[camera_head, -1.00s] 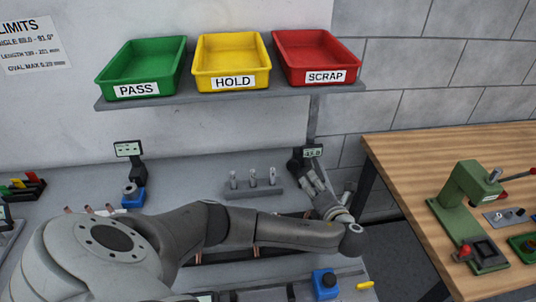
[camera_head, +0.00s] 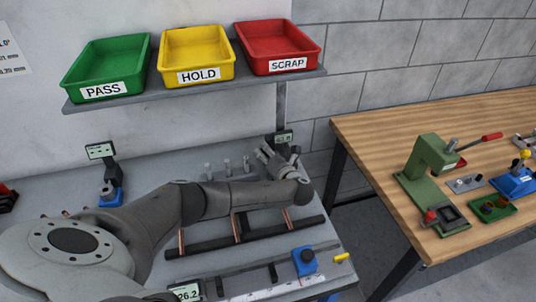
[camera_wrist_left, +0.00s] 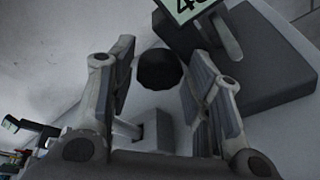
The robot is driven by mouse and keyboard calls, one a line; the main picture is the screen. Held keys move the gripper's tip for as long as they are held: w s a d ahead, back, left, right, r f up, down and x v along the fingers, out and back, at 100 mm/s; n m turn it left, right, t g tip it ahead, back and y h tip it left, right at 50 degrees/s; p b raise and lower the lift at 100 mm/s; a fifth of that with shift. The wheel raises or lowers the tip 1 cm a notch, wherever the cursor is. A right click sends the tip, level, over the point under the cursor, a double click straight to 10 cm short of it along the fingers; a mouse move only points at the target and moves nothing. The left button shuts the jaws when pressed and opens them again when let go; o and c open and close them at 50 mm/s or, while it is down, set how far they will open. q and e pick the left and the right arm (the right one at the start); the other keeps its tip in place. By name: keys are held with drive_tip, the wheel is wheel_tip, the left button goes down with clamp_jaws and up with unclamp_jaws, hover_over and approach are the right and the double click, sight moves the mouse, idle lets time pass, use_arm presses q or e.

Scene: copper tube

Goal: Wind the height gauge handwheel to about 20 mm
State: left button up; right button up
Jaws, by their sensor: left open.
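The height gauge (camera_head: 284,138) stands at the back right of the grey bench, with a small lit display on top. Its digits are too small to read surely in the head view; in the left wrist view the display (camera_wrist_left: 190,6) is cut off, with a leading 4 visible. A dark round knob, which looks like the handwheel (camera_wrist_left: 158,68), shows between the fingers in the left wrist view. My left gripper (camera_head: 268,154) is open beside the gauge, its fingers (camera_wrist_left: 160,90) on either side of the knob. I cannot tell whether they touch it. My right gripper is out of view.
A rack of grey pins (camera_head: 228,167) stands left of the gripper. Black rails with copper tubes (camera_head: 240,232) and a blue-ended slide (camera_head: 304,262) lie in front. A shelf (camera_head: 200,92) with green, yellow and red trays hangs above. A wooden table (camera_head: 400,150) stands right.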

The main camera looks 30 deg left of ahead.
use_arm(q)
drive_tip(key=shift+w+a+f, duration=0.1)
drive_tip(key=shift+a, duration=0.1)
drive_tip(key=c, duration=0.8)
